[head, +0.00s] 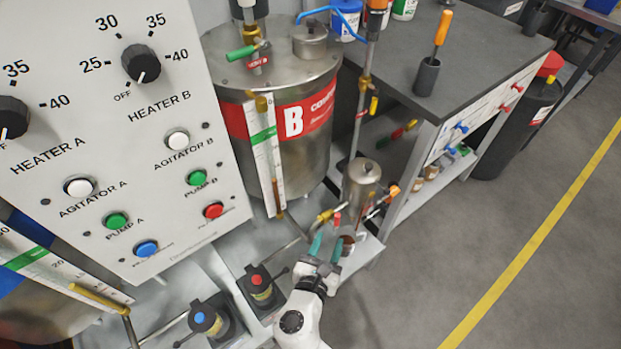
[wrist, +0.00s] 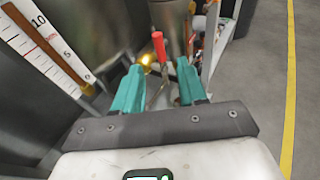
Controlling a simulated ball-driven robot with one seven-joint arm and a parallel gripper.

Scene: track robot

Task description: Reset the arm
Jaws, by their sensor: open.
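My gripper (head: 325,247) is at the lower middle of the head view, at the end of my white arm, with its teal fingers apart. In the wrist view the gripper (wrist: 157,92) is open, and a red-handled lever (wrist: 159,46) shows between and beyond the fingers. I cannot tell whether a finger touches the lever. In the head view the red handle (head: 337,219) is just past the fingertips, below a small metal cylinder (head: 361,186).
A control panel (head: 120,130) with knobs and buttons fills the left. Tank B (head: 320,150) stands behind, with a level gauge (head: 265,150). A dark workbench (head: 470,60) is at the right. The floor with a yellow line (head: 540,240) is clear.

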